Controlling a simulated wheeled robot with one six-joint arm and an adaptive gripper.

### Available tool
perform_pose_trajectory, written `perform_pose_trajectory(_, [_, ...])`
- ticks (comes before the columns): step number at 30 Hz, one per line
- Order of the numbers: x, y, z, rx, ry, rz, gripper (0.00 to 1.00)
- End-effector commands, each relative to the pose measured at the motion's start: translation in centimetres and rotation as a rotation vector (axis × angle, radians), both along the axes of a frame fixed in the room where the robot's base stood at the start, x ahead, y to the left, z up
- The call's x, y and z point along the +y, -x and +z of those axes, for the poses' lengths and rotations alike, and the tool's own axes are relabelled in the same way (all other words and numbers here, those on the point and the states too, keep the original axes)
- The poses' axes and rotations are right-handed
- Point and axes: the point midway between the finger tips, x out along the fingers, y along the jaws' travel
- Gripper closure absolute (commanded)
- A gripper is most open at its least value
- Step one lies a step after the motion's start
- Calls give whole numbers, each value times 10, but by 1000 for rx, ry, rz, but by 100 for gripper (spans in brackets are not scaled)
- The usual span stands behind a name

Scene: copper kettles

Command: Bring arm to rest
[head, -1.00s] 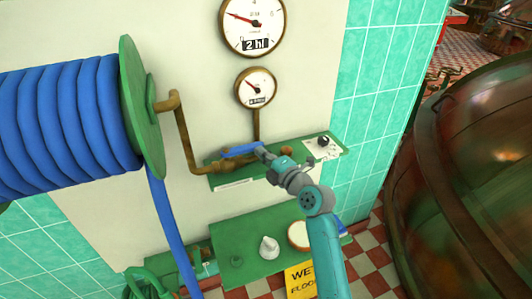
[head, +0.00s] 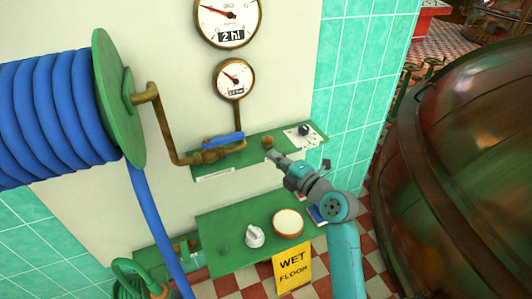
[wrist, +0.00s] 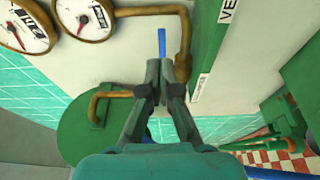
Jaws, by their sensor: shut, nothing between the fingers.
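My gripper (head: 275,156) is in front of the upper green shelf panel, to the right of the blue valve handle (head: 223,140), and appears apart from it. In the wrist view my gripper (wrist: 166,62) has its fingers together with nothing between them. The blue handle also shows in the wrist view (wrist: 162,42), beyond the fingertips. It sits on a brass pipe (head: 163,118) that runs to the hose reel.
A reel of blue hose (head: 50,115) is at the left. Two gauges, a large one (head: 228,15) and a smaller one (head: 234,79), are on the wall. A yellow wet floor sign (head: 292,270) and a large copper kettle (head: 460,170) stand nearby.

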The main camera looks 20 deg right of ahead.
Motion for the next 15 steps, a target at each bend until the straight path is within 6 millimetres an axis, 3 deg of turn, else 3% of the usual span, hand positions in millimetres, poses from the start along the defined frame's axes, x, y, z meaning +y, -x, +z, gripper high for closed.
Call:
perform_pose_trajectory(10, [-4,10,-7,12,-18,-5,100])
perform_pose_trajectory(15, [6,34,-46,80,-138,-54,100])
